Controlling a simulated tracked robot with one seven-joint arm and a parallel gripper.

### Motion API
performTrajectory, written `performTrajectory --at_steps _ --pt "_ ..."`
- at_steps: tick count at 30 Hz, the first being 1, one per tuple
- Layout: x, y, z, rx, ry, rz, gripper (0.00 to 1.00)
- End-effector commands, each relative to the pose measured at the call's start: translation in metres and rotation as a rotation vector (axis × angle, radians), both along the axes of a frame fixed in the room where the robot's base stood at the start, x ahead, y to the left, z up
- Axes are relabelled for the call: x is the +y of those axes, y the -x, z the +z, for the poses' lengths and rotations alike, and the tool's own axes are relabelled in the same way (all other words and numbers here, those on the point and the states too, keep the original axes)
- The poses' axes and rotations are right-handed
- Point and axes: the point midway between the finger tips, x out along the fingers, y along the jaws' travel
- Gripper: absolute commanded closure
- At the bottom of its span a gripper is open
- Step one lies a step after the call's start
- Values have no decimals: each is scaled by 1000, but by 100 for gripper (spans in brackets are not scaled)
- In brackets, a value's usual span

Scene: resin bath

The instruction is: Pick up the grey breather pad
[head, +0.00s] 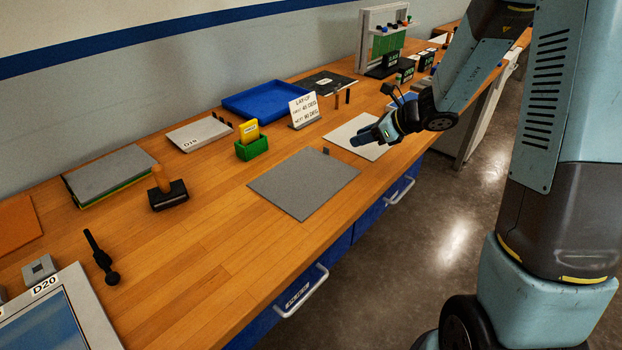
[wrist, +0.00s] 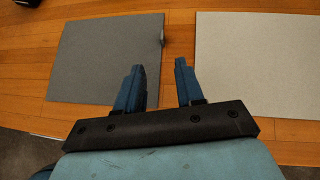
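A flat grey square sheet (head: 303,184) lies in the middle of the bench; it also shows at the left in the wrist view (wrist: 105,58). A second grey slab (head: 110,170) tops a stack with green and yellow edges at the left. I cannot tell for sure which is the breather pad. A small grey upright piece (head: 326,151) stands at the square sheet's far right edge, also in the wrist view (wrist: 162,38). My gripper (head: 362,138) is open and empty above the pale sheet (head: 352,149). In the wrist view its fingers (wrist: 157,77) point between the grey and pale sheets (wrist: 262,62).
A green box with a yellow card (head: 251,149), a white sign (head: 304,110) and a blue tray (head: 266,100) stand behind the sheets. A black block with a wooden handle (head: 167,194) and a black tool (head: 101,257) are at the left. The front bench strip is clear.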

Motion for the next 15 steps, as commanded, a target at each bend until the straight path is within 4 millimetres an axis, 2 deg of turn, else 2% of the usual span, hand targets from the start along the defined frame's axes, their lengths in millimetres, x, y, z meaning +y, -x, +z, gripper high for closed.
performTrajectory --at_steps 9,15 --pt "38 -18 -32 2 0 4 63" --pt "46 -23 -40 0 1 2 63"
